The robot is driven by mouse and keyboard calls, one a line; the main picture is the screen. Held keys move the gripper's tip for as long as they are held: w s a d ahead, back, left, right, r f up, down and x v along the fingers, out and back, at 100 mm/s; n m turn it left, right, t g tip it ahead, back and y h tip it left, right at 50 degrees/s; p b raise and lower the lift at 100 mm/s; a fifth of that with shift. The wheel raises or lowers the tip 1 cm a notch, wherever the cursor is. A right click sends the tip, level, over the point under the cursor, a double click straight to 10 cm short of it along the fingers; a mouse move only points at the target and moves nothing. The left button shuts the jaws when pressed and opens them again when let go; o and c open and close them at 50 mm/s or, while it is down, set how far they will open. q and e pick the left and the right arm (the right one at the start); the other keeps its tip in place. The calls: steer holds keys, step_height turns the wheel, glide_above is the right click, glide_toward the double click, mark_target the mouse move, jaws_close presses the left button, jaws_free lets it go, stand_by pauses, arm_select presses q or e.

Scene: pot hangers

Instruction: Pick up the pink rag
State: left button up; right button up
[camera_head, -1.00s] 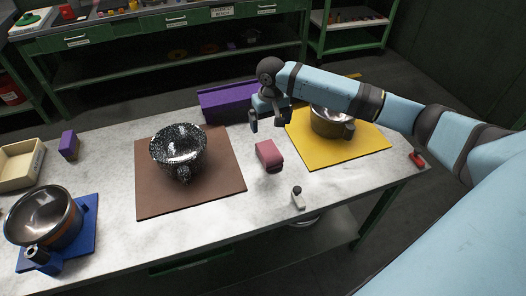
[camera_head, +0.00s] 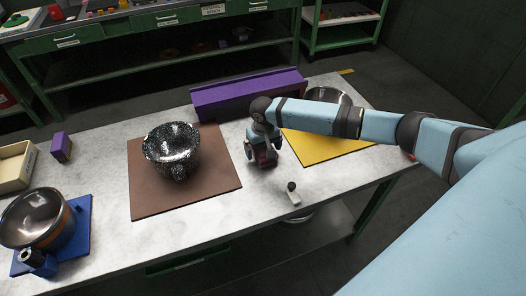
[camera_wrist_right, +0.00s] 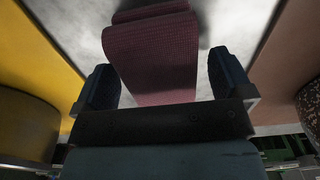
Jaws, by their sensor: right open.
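The pink rag (camera_head: 265,157) lies folded on the grey table between the brown mat and the yellow mat. In the head view my right gripper (camera_head: 262,155) is over it and hides most of it. In the right wrist view the rag (camera_wrist_right: 155,58) runs between the two dark fingers of my open right gripper (camera_wrist_right: 162,80), with a gap on each side. I cannot tell how far down the rag the fingertips reach. My left gripper is not in view.
A speckled pot (camera_head: 172,150) stands on the brown mat (camera_head: 150,203). A metal pot (camera_head: 328,96) on the yellow mat (camera_head: 318,150) is partly behind my arm. A purple block (camera_head: 250,95) stands behind the rag.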

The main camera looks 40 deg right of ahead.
steer(key=c, duration=1)
steer(key=shift+r, duration=0.1)
step_height(320, 180, up, 20)
steer(key=shift+f+p, duration=0.1)
steer(key=shift+p, duration=0.2)
